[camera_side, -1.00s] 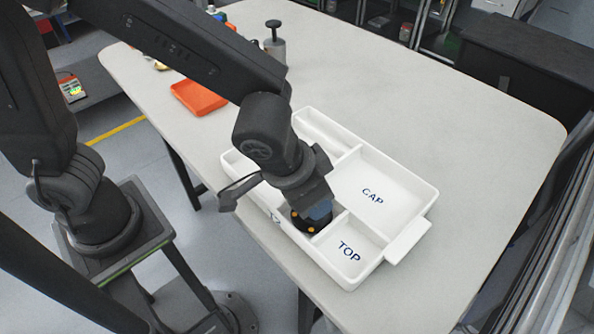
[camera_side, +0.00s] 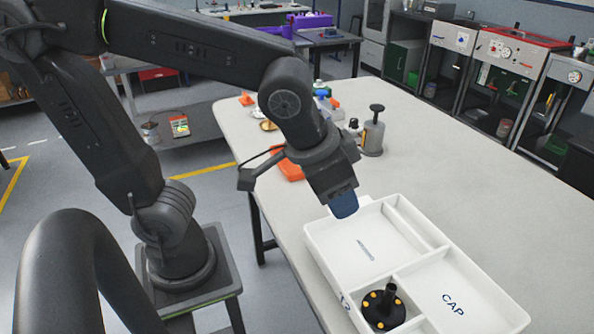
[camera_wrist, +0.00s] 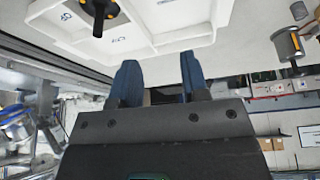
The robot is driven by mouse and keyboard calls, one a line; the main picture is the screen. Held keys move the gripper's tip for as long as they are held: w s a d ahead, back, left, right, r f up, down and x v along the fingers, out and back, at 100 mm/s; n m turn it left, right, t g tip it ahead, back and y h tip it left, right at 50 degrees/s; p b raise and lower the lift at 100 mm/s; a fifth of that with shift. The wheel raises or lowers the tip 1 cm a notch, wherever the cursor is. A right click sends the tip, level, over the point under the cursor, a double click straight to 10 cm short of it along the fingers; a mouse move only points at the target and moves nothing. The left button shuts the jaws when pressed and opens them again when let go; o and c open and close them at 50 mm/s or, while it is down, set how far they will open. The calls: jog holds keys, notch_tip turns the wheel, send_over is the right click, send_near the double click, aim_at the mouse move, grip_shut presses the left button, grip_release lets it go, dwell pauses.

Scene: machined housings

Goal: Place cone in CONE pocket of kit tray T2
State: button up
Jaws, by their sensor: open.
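The white kit tray (camera_side: 318,233) lies on the table, with labelled pockets. A black part with a round base, yellow dots and an upright stem (camera_side: 383,307), apparently the cone, stands in a small pocket beside the CAP pocket (camera_side: 452,298). I cannot read its pocket's label. The wrist view shows the black part (camera_wrist: 99,12) at the top, in the tray (camera_wrist: 150,42). My gripper (camera_side: 343,205) is above the tray's far left edge, clear of the part. In the wrist view its two blue fingers (camera_wrist: 158,78) are apart with nothing between them.
An orange bin (camera_side: 291,170) lies behind my gripper. A grey pump dispenser (camera_side: 373,135) and several small items stand at the table's far end. The table right of the tray is clear.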

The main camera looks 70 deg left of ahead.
jog(key=s+a+n, duration=0.1)
jog(key=s+a, duration=0.3)
jog(key=a, duration=0.5)
jog(key=shift+a+n+t+y, duration=0.2)
jog(key=shift+n+t+y, duration=0.1)
jog(key=shift+t+y, duration=0.1)
jog(key=shift+w, duration=0.1)
dwell(0.4)
